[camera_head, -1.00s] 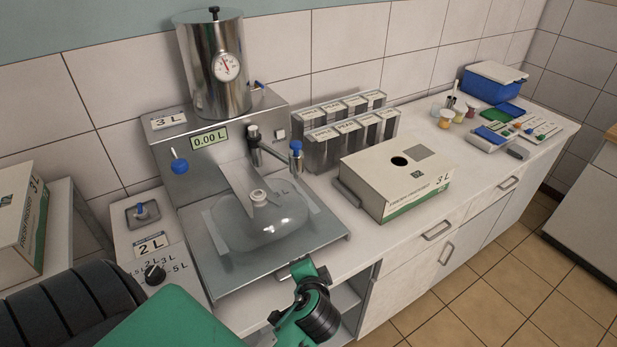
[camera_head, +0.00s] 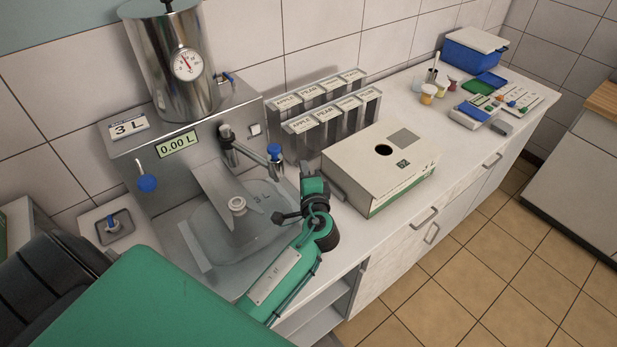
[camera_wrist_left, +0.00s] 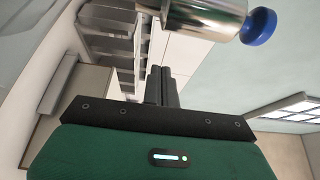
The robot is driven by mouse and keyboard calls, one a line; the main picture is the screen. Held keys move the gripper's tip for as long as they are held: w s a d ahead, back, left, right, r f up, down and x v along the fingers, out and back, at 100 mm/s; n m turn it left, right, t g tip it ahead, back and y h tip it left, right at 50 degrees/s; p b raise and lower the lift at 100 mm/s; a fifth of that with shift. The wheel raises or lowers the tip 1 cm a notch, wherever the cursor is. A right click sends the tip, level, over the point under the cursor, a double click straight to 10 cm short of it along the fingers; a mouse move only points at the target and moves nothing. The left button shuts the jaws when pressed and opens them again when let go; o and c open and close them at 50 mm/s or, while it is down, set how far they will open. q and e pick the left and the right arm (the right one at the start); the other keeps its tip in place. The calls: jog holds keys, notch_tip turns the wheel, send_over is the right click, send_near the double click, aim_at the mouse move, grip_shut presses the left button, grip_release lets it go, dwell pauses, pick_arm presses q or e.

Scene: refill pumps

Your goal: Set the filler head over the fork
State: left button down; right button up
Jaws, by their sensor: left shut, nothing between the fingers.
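The filler head (camera_head: 274,160) is a steel cylinder with a blue knob, on a metal swing arm. It stands to the right of the fork (camera_head: 213,187), apart from it. The fork is a sloped metal plate; the cap of a clear pouch (camera_head: 238,204) sits at its lower end. My left gripper (camera_head: 306,173) is just right of the filler head. In the left wrist view, its fingers (camera_wrist_left: 160,85) are shut and empty, and the filler head (camera_wrist_left: 205,14) lies across the top, ahead of them. I cannot tell whether they touch. My right gripper is not in view.
Clear labelled bins (camera_head: 325,115) stand behind the gripper. A white and green carton (camera_head: 385,165) is to the right. The steel tank (camera_head: 170,65) and a blue-knobbed lever (camera_head: 147,182) are at left. The counter's front edge is clear right of my arm.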

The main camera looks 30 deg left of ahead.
aim_at(283, 175)
pick_arm(q)
jog(key=s+a+p, duration=0.2)
jog(key=shift+s+a, duration=0.25)
jog(key=shift+s, duration=0.15)
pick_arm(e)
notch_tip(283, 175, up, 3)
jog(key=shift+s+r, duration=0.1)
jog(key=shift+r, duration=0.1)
pick_arm(q)
jog(key=shift+s+r, duration=0.1)
jog(key=shift+s, duration=0.05)
